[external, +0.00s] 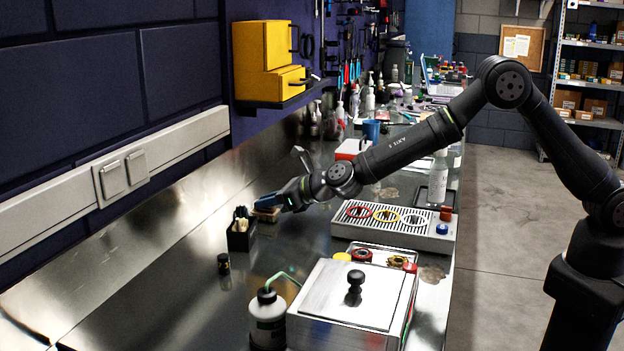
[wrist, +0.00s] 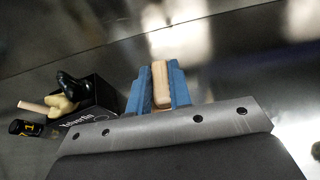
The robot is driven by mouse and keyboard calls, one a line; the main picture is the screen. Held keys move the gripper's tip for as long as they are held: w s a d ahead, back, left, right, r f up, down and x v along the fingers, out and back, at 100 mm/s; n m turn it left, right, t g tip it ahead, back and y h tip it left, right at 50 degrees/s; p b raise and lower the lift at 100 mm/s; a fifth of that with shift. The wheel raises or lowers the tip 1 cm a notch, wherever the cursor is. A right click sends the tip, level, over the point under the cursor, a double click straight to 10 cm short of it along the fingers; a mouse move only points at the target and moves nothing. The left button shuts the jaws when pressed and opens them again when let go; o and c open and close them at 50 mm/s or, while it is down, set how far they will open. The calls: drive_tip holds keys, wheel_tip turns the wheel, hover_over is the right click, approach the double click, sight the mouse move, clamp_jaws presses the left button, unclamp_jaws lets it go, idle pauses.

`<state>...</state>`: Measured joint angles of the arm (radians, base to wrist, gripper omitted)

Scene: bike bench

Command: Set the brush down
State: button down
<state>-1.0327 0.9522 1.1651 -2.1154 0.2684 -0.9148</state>
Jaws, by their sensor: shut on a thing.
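My gripper (external: 268,202) reaches low over the metal bench, close to the wall side. In the wrist view its blue fingers (wrist: 160,88) are shut on the pale wooden brush (wrist: 161,84). The brush also shows as a small tan block (external: 266,214) under the fingers in the external view. Its bristles are hidden, and I cannot tell whether it touches the bench.
A black holder (external: 240,238) with brushes stands just left of my gripper and shows in the wrist view (wrist: 98,97). A small dark jar (external: 223,263) is nearer. A grated tray (external: 394,224), a lidded metal box (external: 335,300) and a bottle (external: 267,320) stand right and in front.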

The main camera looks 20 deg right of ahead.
drive_tip(key=shift+f, duration=0.15)
drive_tip(key=shift+f, duration=0.1)
drive_tip(key=c, duration=1.3)
unclamp_jaws()
drive_tip(key=shift+s+d+r, duration=0.2)
drive_tip(key=shift+s+r, duration=0.05)
drive_tip(key=v, duration=1.1)
drive_tip(key=shift+s+d, duration=0.15)
drive_tip(key=shift+d, duration=0.05)
